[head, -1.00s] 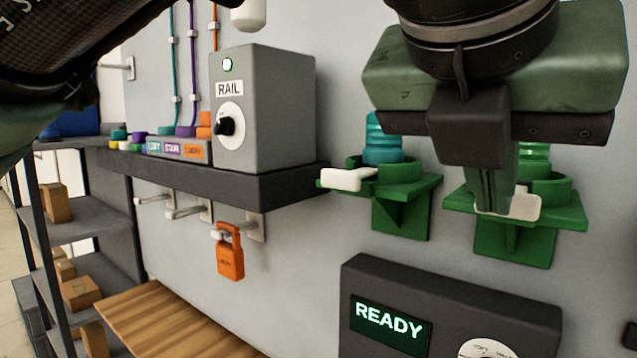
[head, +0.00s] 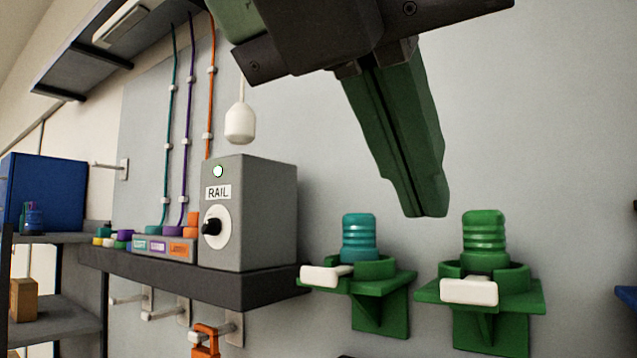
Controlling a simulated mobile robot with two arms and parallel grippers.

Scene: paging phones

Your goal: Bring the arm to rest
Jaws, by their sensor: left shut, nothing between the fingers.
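My left gripper (head: 428,214) hangs in from the top of the head view with its green fingers pressed together and nothing between them. It is in the air in front of the grey wall, above the two green brackets. My right gripper does not show. One bracket (head: 378,315) holds a teal ribbed piece (head: 360,238) upright. The other bracket (head: 480,325) holds a green ribbed piece (head: 484,240) upright. Each bracket has a white tab at its front. The fingertips appear apart from both pieces.
A grey RAIL box (head: 255,220) with a knob and lit lamp stands on a dark shelf (head: 190,280) at left. A white pull (head: 240,124) hangs above it. An orange padlock (head: 206,340) hangs on a hook below.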

